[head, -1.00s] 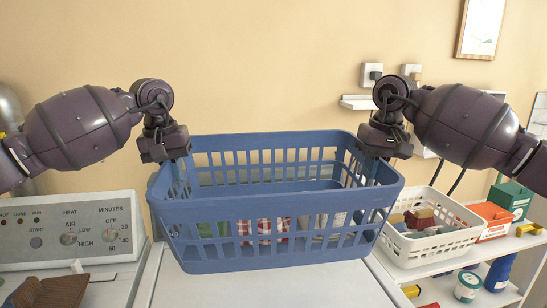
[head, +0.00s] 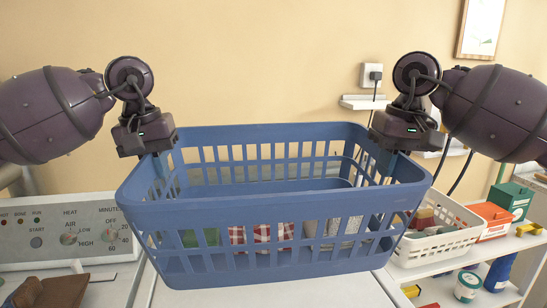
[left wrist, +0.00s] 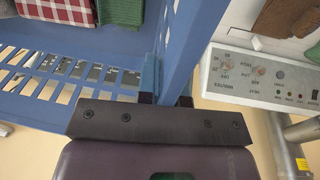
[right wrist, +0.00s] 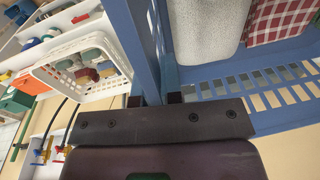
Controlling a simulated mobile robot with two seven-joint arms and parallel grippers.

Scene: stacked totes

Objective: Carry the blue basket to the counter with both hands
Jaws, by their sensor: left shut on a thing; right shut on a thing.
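The blue basket (head: 270,210) is a slotted plastic laundry basket, held level in front of me. Through its slots I see folded cloths in green, red check and grey. My left gripper (head: 152,150) is shut on its left rim; the left wrist view shows the fingers on either side of the blue wall (left wrist: 178,45). My right gripper (head: 398,146) is shut on its right rim, also seen across the blue wall in the right wrist view (right wrist: 140,45). The basket is over a white top (head: 255,292); a gap under it is hard to judge.
A control panel with dials (head: 68,232) stands at the left, with a brown item (head: 45,292) in front. At the right, a shelf holds a white basket (head: 432,252), an orange box (head: 490,219) and a green box (head: 508,200). A wall is behind.

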